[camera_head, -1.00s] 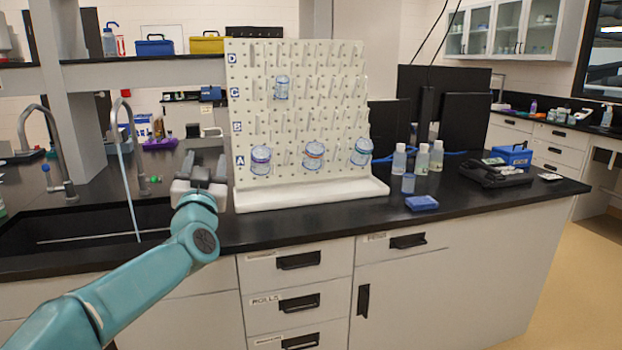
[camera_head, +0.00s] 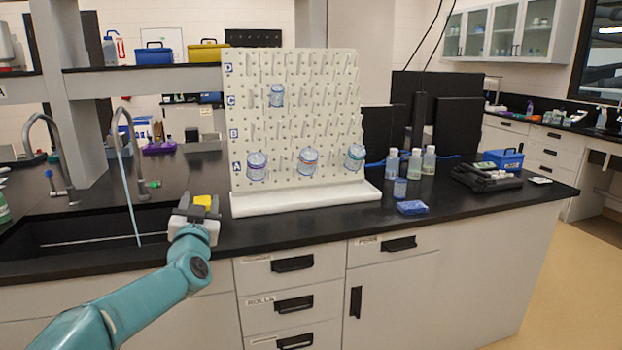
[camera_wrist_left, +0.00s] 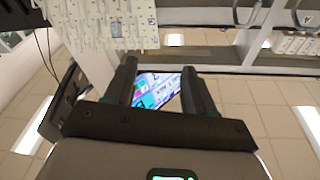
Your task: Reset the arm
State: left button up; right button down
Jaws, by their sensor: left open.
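My left arm reaches in from the lower left in the head view, and its gripper (camera_head: 203,207) is over the black bench, left of the white pegboard (camera_head: 290,120). In the left wrist view the two dark fingers (camera_wrist_left: 161,75) stand apart, open. A colourful printed surface (camera_wrist_left: 155,90) shows in the gap between them; I cannot tell how far off it is. A small yellow patch (camera_head: 203,201) shows at the gripper in the head view; I cannot tell what it is. My right gripper is not in view.
Clear vessels hang on the pegboard: three along row A, including the left one (camera_head: 257,165), and one (camera_head: 276,95) in row C. A sink with a tap (camera_head: 130,150) lies left. Small bottles (camera_head: 414,162) and a blue box (camera_head: 411,208) stand right of the board.

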pick_arm(q)
jog(key=s+d+f+m+g+h+p, duration=0.1)
jog(key=s+f+g+p, duration=0.15)
jog(key=f, duration=0.95)
jog(key=s+d+f+m+g+h+p, duration=0.1)
jog(key=s+f+g+h+p, duration=0.2)
jog(key=f, duration=1)
jog(key=s+d+f+n+g+p, duration=0.1)
jog(key=s+d+f+g, duration=0.15)
jog(key=s+f, duration=0.45)
jog(key=s+d+f+g, duration=0.1)
jog(key=s+f+g, duration=0.2)
jog(key=s+f, duration=0.35)
jog(key=s+d+f+n+g+h, duration=0.1)
jog(key=s+d+f+g, duration=0.1)
jog(key=s, duration=0.7)
jog(key=s+d+f+n+g+h, duration=0.1)
jog(key=s+d+f+g, duration=0.1)
jog(key=s, duration=0.7)
jog(key=s+d+f+n+g+h+p, duration=0.1)
jog(key=s+d+f+n+g, duration=0.1)
jog(key=s, duration=0.7)
jog(key=d+g, duration=0.1)
jog(key=g, duration=0.1)
jog(key=shift+s+f+g+h, duration=0.2)
jog(key=shift+s+g+h, duration=0.1)
jog(key=shift+s, duration=0.05)
jog(key=shift+c, duration=1.1)
jog(key=shift+a, duration=0.1)
jog(key=shift+a, duration=0.1)
